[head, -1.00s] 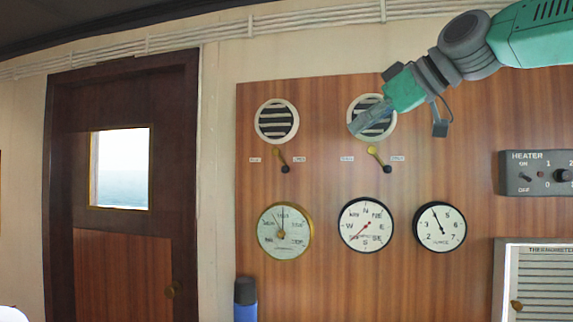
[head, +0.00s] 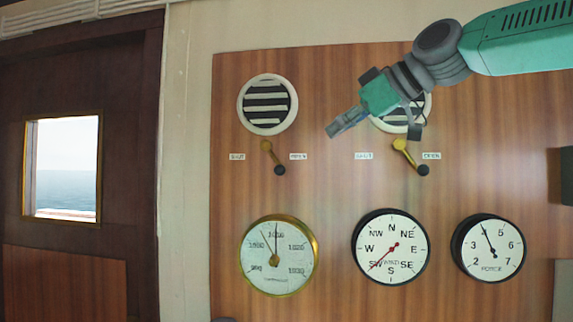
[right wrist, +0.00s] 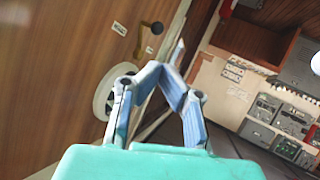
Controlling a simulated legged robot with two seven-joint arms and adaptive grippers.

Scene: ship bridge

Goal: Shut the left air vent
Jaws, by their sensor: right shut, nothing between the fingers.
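The left air vent (head: 267,104) is a round white ring with dark slats, high on the wooden panel. Its brass lever (head: 267,147) below has a black knob tilted down and right, towards the label on the right that seems to read OPEN (head: 298,156). A SHUT label (head: 237,156) is on the left. My right gripper (head: 332,130) is shut and empty, right of the left vent and its lever, apart from both in the picture. Its fingers also show in the right wrist view (right wrist: 172,75). My left gripper is not in view.
The right vent (head: 415,115) is partly hidden by my right gripper; its lever (head: 411,157) tilts down right. A barometer (head: 278,257), a compass-faced dial (head: 391,247) and a force dial (head: 488,248) hang below. A dark door (head: 60,150) is at left.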

